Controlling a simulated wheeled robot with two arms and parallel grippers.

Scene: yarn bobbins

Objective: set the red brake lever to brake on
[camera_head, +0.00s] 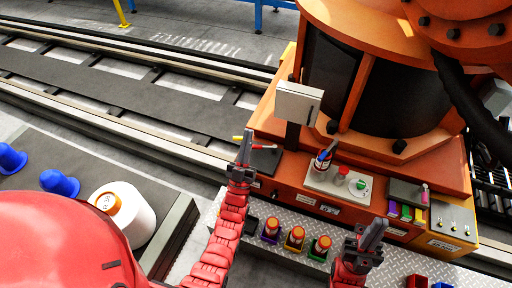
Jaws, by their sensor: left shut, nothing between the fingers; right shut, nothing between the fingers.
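A thin red rod (263,147), which looks like the brake lever, lies over a dark plate (265,163) at the left end of the orange machine's deck. A small yellow tip (237,138) shows just left of my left gripper; I cannot tell if it belongs to the same rod. My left gripper (247,137) is shut and empty, pointing up the picture in front of the rod and hiding part of it. I cannot tell if they touch. My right gripper (377,229) is shut and empty, in front of the deck at right. The lever's on and off marks are not readable.
A grey box on a post (298,102) stands close behind the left gripper. A pale tray (338,183) with a bottle and small items lies on the deck. Several small jars in coloured holders (295,237) stand on the metal step. A white bobbin (126,212) stands at left.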

